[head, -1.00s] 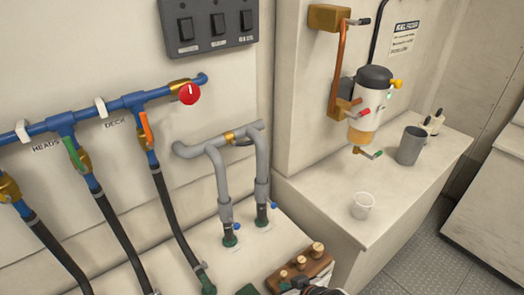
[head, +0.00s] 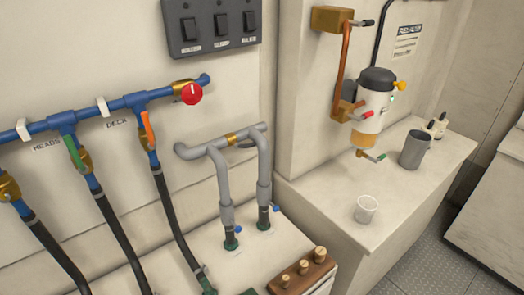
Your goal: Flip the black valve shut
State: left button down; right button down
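A brass valve (head: 231,138) sits on the grey pipe loop, with a dark lever (head: 246,144) lying roughly along the pipe at its right. A second dark-handled lever (head: 362,22) sticks out to the right from the brass block (head: 331,19) at the upper right, above the copper pipe. I cannot tell from the picture alone which of these is the black valve. Neither of my grippers is in view.
Blue pipes carry valves with green (head: 75,153) and orange (head: 147,131) levers and a red knob (head: 191,94). A filter (head: 372,100), clear cup (head: 366,209) and grey mug (head: 415,149) are at the right. A wooden block with brass pegs (head: 303,276) stands at bottom.

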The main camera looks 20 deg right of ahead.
aim_at(237, 145)
jog(key=l+z, duration=0.15)
jog(key=l, duration=0.6)
jog(key=l+z, duration=0.1)
jog(key=l, duration=0.6)
jog(key=i+l+z, duration=0.15)
jog(key=l, duration=0.6)
